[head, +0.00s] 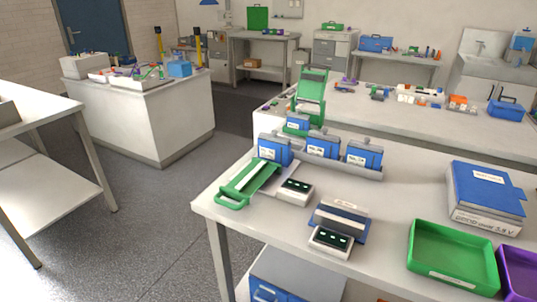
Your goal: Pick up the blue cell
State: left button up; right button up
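Several blue cells with white labels and grey tops are on the near white table. Three stand upright in a row in a grey rack (372,174): a left blue cell (265,146), a middle blue cell (315,152) and a right blue cell (356,160). A further blue block (297,122) sits behind them at the foot of a raised green panel (311,87); I cannot tell whether it is a cell. The labels are too small to read. Neither of my grippers is in view.
In front of the rack are a green handled frame (236,193) and two small displays (295,185), (331,238). To the right are a blue box (485,187), a green tray (452,285) and a purple tray (519,283). Open floor (150,215) lies left of the table.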

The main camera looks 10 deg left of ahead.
aim_at(270, 150)
jog(key=j+z, duration=0.15)
jog(key=z, duration=0.55)
jog(key=i+j+z, duration=0.1)
jog(key=j+z, duration=0.3)
jog(key=j, duration=0.3)
jog(key=j+z, duration=0.4)
jog(key=j, duration=0.3)
